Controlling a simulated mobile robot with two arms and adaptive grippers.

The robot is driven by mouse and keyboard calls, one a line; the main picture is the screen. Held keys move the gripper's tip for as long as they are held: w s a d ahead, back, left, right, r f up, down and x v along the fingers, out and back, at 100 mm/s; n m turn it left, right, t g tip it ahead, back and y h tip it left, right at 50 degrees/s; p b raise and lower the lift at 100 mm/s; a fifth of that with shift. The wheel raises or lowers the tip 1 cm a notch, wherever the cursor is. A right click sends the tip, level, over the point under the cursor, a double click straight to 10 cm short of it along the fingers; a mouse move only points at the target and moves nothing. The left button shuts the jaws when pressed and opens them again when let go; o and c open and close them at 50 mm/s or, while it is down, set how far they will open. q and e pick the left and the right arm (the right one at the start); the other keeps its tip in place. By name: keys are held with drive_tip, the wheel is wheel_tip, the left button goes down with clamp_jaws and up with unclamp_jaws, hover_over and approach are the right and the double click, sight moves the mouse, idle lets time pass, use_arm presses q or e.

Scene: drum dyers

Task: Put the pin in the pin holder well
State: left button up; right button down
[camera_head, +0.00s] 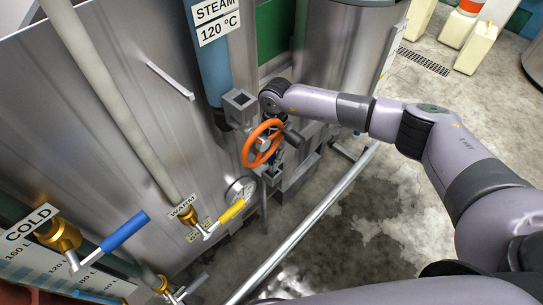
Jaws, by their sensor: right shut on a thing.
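My right arm reaches in from the right. Its gripper (277,157) is small and dark, partly hidden behind the orange handwheel (262,143) on the machine front. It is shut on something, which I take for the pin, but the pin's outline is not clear. A thin grey rod (264,203) hangs just below the gripper; I cannot tell whether it is the pin. A square open-topped metal socket (240,100) stands above left of the wheel; I cannot tell whether it is the pin holder well. My left gripper is out of view.
A pressure gauge (240,190), a yellow lever (231,211) and a blue lever (124,232) stick out from the steel machine. A blue steam pipe (209,60) rises above. A long metal rail (300,233) crosses in front. Open concrete floor (400,215) lies to the right.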

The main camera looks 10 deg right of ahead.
drive_tip(key=shift+f, duration=0.4)
drive_tip(key=shift+f, duration=0.1)
drive_tip(key=c, duration=1.5)
unclamp_jaws()
